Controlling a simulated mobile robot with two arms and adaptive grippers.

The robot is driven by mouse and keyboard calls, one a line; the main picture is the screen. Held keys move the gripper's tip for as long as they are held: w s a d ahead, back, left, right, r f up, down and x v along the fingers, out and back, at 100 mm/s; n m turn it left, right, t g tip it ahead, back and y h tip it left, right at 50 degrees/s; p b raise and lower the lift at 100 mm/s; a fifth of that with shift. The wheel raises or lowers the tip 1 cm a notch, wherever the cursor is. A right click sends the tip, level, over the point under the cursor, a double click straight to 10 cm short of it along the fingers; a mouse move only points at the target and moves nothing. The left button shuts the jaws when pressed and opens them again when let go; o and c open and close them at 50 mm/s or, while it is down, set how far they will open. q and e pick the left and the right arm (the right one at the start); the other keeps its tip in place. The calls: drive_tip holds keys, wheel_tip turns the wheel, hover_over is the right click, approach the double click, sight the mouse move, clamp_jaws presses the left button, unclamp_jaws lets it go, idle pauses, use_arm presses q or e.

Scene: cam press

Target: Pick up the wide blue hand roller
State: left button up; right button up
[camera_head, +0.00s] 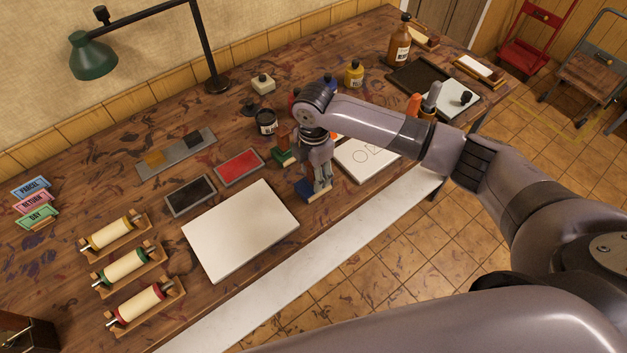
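A blue tool with a pale wooden edge (312,196), which looks like the wide blue hand roller, lies near the front edge of the table, right of the white slab. My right gripper (319,188) points down directly over it, with its fingertips at the tool. The fingers cover part of the tool, so I cannot tell whether they grip its handle or only stand around it. A green tool (285,156) lies just behind, partly hidden by my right arm. My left gripper is not in view.
A white slab (240,230) lies left of the gripper, with red (239,168) and black (190,195) ink pads behind it. A white sheet with drawn shapes (365,158) is to the right. Several cream rollers in wooden cradles (124,267) stand at the left. A dark jar (266,122) stands behind.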

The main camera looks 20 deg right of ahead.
clamp_jaws()
idle(0.3)
idle(0.3)
